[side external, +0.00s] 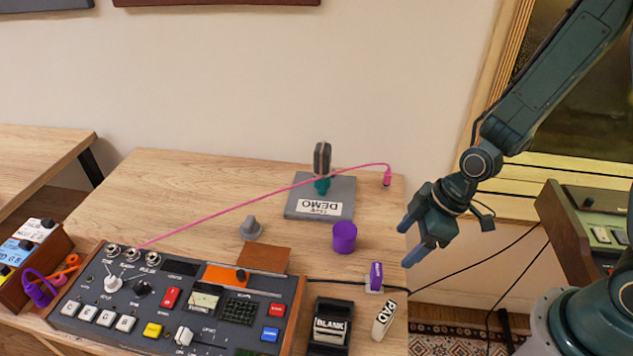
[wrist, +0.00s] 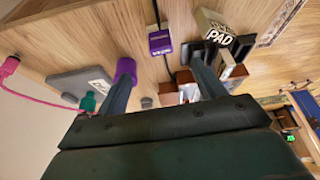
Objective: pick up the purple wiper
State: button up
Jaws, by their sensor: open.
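A small purple block with a white label, which looks like the wiper (side external: 376,274), stands on a pale base near the table's right edge. It shows near the top middle of the wrist view (wrist: 160,42), where its lettering is too small to read. A plain purple cylinder (side external: 344,237) stands behind and left of it, and also shows in the wrist view (wrist: 125,70). My gripper (side external: 406,245) is open and empty at the table's right edge, apart from the wiper. Its two fingers (wrist: 163,80) show spread apart in the wrist view.
A grey DEMO plate (side external: 303,208) holds a microphone-like thing (side external: 322,160). A pink cable (side external: 235,205) crosses the table. A white PAD piece (side external: 384,320) and a black BLANK block (side external: 331,328) stand in front. A control console (side external: 95,334) fills the front left. The back left is clear.

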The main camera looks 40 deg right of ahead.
aim_at(378, 269)
jog(key=shift+f, duration=0.15)
jog(key=shift+x, duration=4.05)
jog(key=shift+w+a, duration=0.1)
jog(key=shift+w, duration=0.05)
jog(key=shift+x, duration=2.6)
jog(key=shift+a, duration=0.2)
jog(key=c, duration=1.1)
jog(key=shift+r, duration=0.25)
